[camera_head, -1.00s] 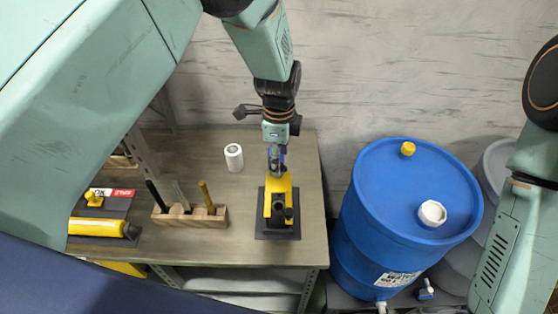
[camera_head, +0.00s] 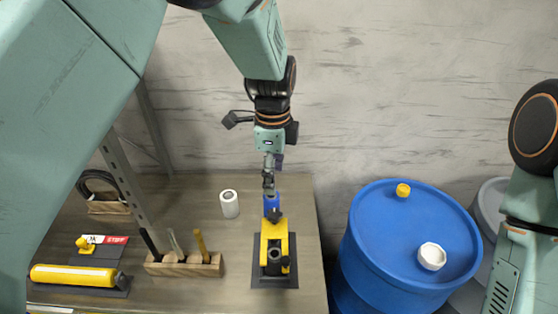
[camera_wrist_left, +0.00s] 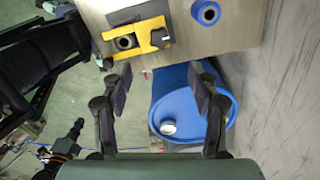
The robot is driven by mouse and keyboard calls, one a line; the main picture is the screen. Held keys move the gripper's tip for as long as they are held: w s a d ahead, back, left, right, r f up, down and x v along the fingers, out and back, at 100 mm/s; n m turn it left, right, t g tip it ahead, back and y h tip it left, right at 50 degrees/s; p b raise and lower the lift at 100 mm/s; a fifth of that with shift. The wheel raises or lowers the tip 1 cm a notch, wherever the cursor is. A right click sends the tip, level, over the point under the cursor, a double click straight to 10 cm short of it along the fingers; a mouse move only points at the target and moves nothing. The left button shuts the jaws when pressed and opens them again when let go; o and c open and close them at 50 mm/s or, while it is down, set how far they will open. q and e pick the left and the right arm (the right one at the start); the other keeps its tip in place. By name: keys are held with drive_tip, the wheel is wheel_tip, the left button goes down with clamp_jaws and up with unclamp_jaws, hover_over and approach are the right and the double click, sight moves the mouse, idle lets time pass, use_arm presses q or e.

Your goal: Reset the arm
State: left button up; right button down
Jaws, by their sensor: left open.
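My left gripper (camera_head: 268,182) hangs at the end of my left arm above the workbench. In the left wrist view its two dark fingers (camera_wrist_left: 160,105) are spread wide with nothing between them but the distant blue barrel and floor. The yellow and black device (camera_head: 275,250) stands on a dark plate in front of the gripper in the head view. A blue ring-shaped part (camera_wrist_left: 206,12) shows beside the yellow device in the left wrist view. My right arm enters at the right edge of the head view, but its gripper is out of frame.
The workbench (camera_head: 205,295) also holds a white roll (camera_head: 229,204), a wooden block (camera_head: 183,265) with upright tools and a yellow cylinder (camera_head: 73,276). A blue barrel (camera_head: 405,230) stands right of the bench. The wall behind is bare.

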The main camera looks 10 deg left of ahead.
use_arm(q)
drive_tip(key=s+a+f+n, duration=0.3)
drive_tip(key=s+f, duration=0.2)
drive_tip(key=f, duration=0.1)
drive_tip(key=s+a+f+n, duration=0.3)
drive_tip(key=s+f, duration=0.2)
drive_tip(key=f, duration=0.1)
drive_tip(key=s+a+f+n, duration=0.3)
drive_tip(key=s+a+f, duration=0.1)
drive_tip(key=s+f, duration=0.1)
drive_tip(key=shift+s+f+n+y, duration=0.3)
drive_tip(key=shift+s+f+n, duration=0.1)
drive_tip(key=shift+f, duration=0.3)
drive_tip(key=s+a+f+n, duration=0.1)
drive_tip(key=s+n, duration=0.3)
drive_tip(key=s, duration=0.6)
drive_tip(key=s+a+f+n, duration=0.1)
drive_tip(key=s+f+n, duration=0.1)
drive_tip(key=s+n, duration=0.5)
wheel_tip(320, 180, down, 25)
drive_tip(key=s+m+b, duration=0.1)
drive_tip(key=m+b, duration=0.1)
drive_tip(key=b, duration=2.3)
drive_tip(key=shift+s, duration=0.3)
drive_tip(key=shift+s+r, duration=0.1)
drive_tip(key=shift+r, duration=0.05)
